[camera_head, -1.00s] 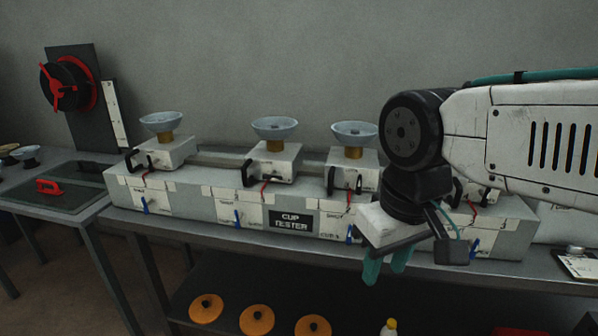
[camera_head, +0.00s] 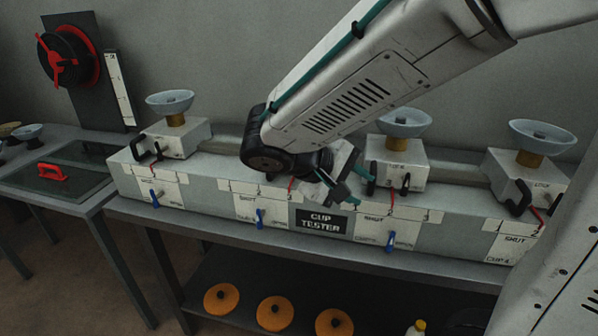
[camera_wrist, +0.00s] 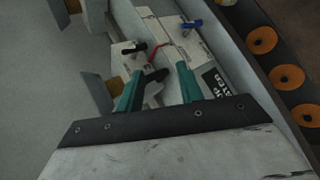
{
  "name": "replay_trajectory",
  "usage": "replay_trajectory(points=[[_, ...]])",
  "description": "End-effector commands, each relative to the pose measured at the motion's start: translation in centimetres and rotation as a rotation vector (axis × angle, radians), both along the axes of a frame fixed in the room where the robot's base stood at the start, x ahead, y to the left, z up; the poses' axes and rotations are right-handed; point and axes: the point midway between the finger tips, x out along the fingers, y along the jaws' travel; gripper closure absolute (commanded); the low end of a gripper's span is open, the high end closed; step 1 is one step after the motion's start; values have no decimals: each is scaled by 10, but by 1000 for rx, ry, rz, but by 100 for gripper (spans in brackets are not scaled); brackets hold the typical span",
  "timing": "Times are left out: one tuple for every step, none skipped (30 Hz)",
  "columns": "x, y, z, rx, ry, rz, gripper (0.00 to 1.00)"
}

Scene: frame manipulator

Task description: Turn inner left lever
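The long grey cup tester (camera_head: 200,190) carries several white cup blocks, each with a black handle, a red lever and a blue lever below. The inner left station is mostly hidden behind my arm in the head view. Its blue lever (camera_head: 260,217) and a bit of its red lever (camera_head: 291,184) show there. My gripper (camera_head: 340,190) hangs just right of it, above the CUP TESTER sign (camera_head: 321,222). In the wrist view my gripper (camera_wrist: 160,69) is open, its two teal fingers apart and empty. The red lever (camera_wrist: 157,47) and blue lever (camera_wrist: 190,24) lie beyond the fingertips.
The block and cup (camera_head: 403,123) of the inner right station stand just right of my gripper. Orange discs (camera_head: 275,313) lie on the shelf below.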

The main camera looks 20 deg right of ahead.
Motion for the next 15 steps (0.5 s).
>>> replay_trajectory(points=[[21,14,-6,-87,-10,61,63],[33,21,-8,-133,-27,96,63],[47,32,-11,-189,-51,143,63],[58,41,-13,-228,-70,176,63],[67,50,-16,-263,-90,210,63],[78,62,-20,-303,-115,253,63],[86,70,-22,-330,-135,283,63],[93,78,-24,-352,-153,311,63],[100,88,-28,-377,-174,346,63],[105,95,-30,-392,-189,368,63],[108,100,-32,-405,-201,387,63],[112,107,-33,-417,-216,407,63],[115,110,-35,-425,-224,420,63],[117,113,-36,-431,-231,428,63],[119,114,-36,-436,-238,435,63]])
